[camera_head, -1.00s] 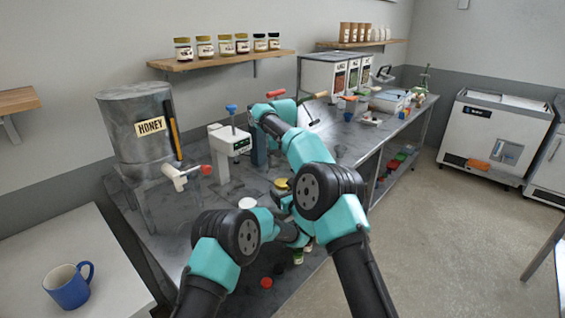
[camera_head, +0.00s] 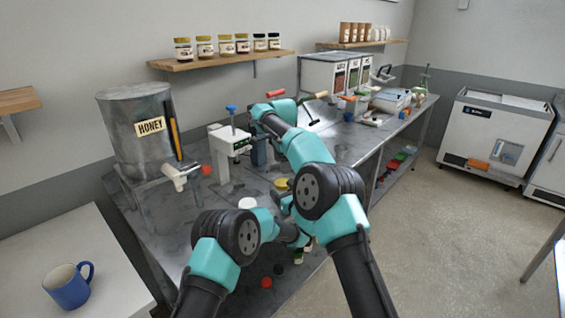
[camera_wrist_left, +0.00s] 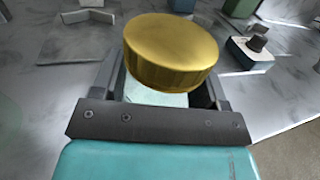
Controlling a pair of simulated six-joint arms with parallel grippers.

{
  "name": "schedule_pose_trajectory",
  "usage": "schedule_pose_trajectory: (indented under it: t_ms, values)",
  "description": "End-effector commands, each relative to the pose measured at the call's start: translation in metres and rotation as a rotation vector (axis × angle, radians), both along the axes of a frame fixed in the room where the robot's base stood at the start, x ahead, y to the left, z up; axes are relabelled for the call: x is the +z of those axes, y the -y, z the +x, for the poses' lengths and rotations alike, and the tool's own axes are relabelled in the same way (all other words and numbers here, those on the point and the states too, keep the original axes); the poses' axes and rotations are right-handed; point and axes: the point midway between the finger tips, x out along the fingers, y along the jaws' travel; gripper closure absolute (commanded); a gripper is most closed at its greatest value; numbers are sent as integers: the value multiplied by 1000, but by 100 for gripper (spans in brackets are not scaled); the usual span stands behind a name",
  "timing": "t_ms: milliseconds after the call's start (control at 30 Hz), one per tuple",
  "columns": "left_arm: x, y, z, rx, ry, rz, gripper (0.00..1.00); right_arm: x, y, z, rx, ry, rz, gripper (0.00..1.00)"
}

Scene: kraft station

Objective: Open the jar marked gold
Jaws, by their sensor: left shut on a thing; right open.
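A jar with a gold lid (camera_head: 282,184) is at the near part of the steel bench. In the left wrist view the ribbed gold lid (camera_wrist_left: 171,50) fills the space above my left gripper (camera_wrist_left: 163,97). The gripper is shut on the jar just below the lid, and a pale strip of the jar shows under it. The lid sits on the jar. In the head view my left gripper (camera_head: 284,205) is mostly hidden behind my arms. My right gripper (camera_head: 283,107) is farther up the bench, open and away from the jar; its fingertips are hard to make out. No label can be read.
A honey tank (camera_head: 135,125) with a tap stands at the left, beside a white device (camera_head: 228,148). A white round thing (camera_head: 247,203) and a red disc (camera_head: 266,282) lie nearby. Jars (camera_head: 225,44) line the wall shelf. A blue mug (camera_head: 68,286) is on the left table.

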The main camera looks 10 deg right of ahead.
Motion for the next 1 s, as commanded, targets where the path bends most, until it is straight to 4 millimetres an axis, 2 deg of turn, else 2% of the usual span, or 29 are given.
schedule_pose_trajectory:
  t_ms: [300, 500, 1000]
  values:
    - [0, 0, 0, 0, 0, 0, 99, 0, 0, 0, -419, 0, 0, 18]
    - [0, 0, 0, 0, 0, 0, 99, 0, 0, 0, -582, 0, 0, 18]
    - [0, 0, 0, 0, 0, 0, 99, -2, 0, 0, -615, -1, 0, 18]
